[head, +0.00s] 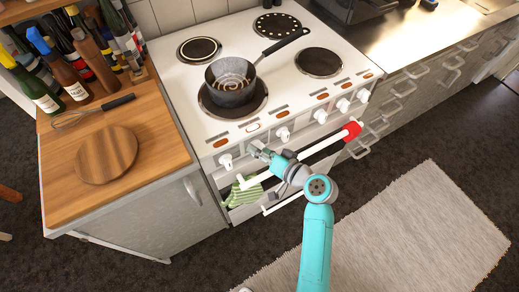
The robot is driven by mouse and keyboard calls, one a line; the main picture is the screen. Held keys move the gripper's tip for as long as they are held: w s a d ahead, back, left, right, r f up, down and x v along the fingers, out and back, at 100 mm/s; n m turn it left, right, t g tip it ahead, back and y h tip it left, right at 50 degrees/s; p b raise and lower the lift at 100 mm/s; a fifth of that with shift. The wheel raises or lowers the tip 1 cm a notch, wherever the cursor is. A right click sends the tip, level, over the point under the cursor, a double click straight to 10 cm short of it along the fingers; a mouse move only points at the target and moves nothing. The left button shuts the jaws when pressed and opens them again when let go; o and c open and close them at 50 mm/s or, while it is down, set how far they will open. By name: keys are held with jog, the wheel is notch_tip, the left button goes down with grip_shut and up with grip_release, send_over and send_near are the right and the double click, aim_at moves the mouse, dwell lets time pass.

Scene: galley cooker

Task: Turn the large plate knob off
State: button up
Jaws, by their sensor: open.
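The white cooker (165,62) has a row of several white knobs along its front panel. One knob (226,161) is at the left end, another (283,133) is just right of my gripper, and others (343,105) are farther right. My gripper (257,150) is open at the panel, between the left-end knob and the knob to its right. It covers that part of the panel, so any knob there is hidden, and I cannot tell whether it touches one. The large front-left plate (207,103) lies under a dark pan (233,93). Knob markings are too small to read.
The oven rail below carries a green striped towel (246,191) and a red item (352,129). A wooden counter with a round board (106,155), a whisk (90,112) and bottles stands left. The pan handle points back right. A pale rug (420,225) covers floor at right.

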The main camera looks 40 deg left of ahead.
jog(key=shift+a, duration=0.1)
jog(key=c, duration=0.8)
jog(key=n+t+h, duration=0.1)
jog(key=n, duration=0.1)
jog(key=shift+s+n+t, duration=0.1)
jog(key=shift+n+t, duration=0.2)
jog(key=shift+n, duration=0.1)
jog(key=n+t+h, duration=0.1)
jog(key=n, duration=0.2)
jog(key=shift+t, duration=0.4)
